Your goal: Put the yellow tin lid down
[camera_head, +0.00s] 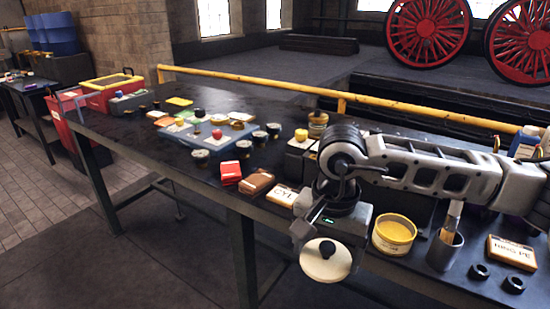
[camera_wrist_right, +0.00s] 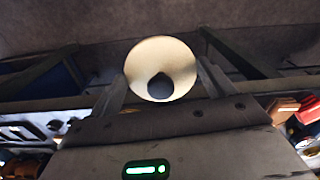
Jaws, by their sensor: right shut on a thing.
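The tin lid (camera_head: 322,266) is a pale cream-yellow disc with a black knob. My right gripper (camera_head: 327,247) is shut on it and holds it in front of the table's front edge, over the floor. In the right wrist view the lid (camera_wrist_right: 177,54) shows between the two fingers of the gripper (camera_wrist_right: 161,86), its dark knob between them. A round yellow tin (camera_head: 394,232) stands on the table to the right of the gripper. My left gripper is not in view.
The dark table (camera_head: 140,133) runs to the back left. Near the gripper are a grey cup with a brush (camera_head: 444,250), a labelled box (camera_head: 510,252), black rings (camera_head: 513,284) and a brown box (camera_head: 257,183). A blue tray (camera_head: 180,131) holds several small pots. Bare tabletop shows at its front left.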

